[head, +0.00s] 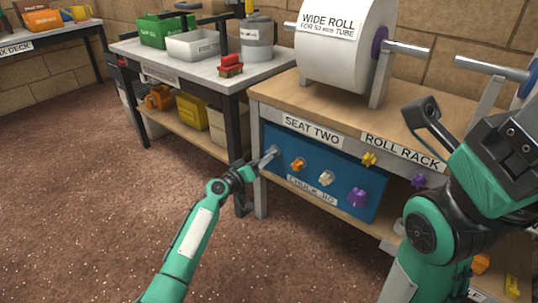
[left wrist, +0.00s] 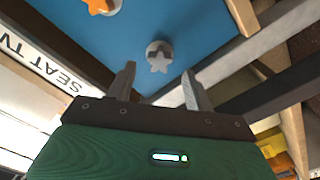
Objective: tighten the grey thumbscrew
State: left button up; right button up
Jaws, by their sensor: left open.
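No contact shows. In the head view my left gripper (head: 264,160) is at the left end of the blue panel (head: 312,190), where it largely hides the grey thumbscrew. My right gripper (head: 430,112) is at the right, in front of the bench; its jaw opening is unclear.
Orange (head: 298,164), cream (head: 326,178) and purple (head: 356,197) knobs sit right of the grey one on the panel. A yellow knob (head: 370,159) is higher. A wide white roll (head: 345,50) stands on the bench (head: 275,93). The floor at left is clear.

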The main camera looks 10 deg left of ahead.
pick_arm(q)
jog(key=shift+w+b, duration=0.1)
jog(key=shift+b, duration=0.2)
jog(key=shift+b+x, duration=1.3)
jog(key=shift+x, duration=0.65)
jog(key=c, duration=0.9)
jog(key=shift+c, duration=0.2)
